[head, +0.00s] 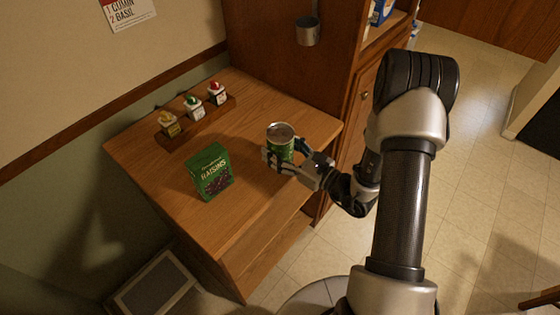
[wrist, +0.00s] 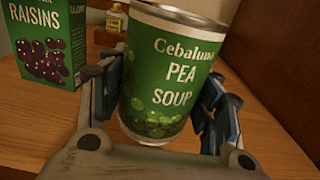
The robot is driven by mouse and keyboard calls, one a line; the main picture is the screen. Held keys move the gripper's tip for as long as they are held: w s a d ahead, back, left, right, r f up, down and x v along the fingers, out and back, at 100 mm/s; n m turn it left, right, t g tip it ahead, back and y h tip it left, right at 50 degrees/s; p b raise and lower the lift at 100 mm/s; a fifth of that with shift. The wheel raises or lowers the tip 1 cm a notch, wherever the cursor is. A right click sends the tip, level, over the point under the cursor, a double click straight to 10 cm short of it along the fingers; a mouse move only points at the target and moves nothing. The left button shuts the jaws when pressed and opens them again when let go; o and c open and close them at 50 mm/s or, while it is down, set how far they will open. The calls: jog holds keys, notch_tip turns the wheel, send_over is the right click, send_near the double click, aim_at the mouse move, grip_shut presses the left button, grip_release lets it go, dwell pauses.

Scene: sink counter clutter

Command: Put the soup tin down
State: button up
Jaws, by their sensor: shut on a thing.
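The soup tin (head: 281,145) is a green can with a silver lid, over the right part of the wooden counter (head: 245,208) in the head view. In the wrist view the tin (wrist: 168,75) reads "Pea Soup" and leans slightly. My gripper (head: 283,160) is shut on the tin, with one finger on each side of it; it also shows in the wrist view (wrist: 165,112). I cannot tell whether the tin's base touches the counter.
A green raisins box (head: 211,172) stands upright to the left of the tin. A wooden rack (head: 197,123) with three small bottles sits along the back wall. A tall wooden cabinet (head: 285,60) rises behind the counter. The counter's front is bare.

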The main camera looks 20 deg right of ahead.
jog(key=shift+f+b, duration=0.65)
jog(key=shift+f, duration=1.45)
jog(key=shift+f, duration=0.2)
jog(key=o, duration=1.4)
jog(key=shift+o, duration=0.2)
jog(key=shift+r, duration=0.1)
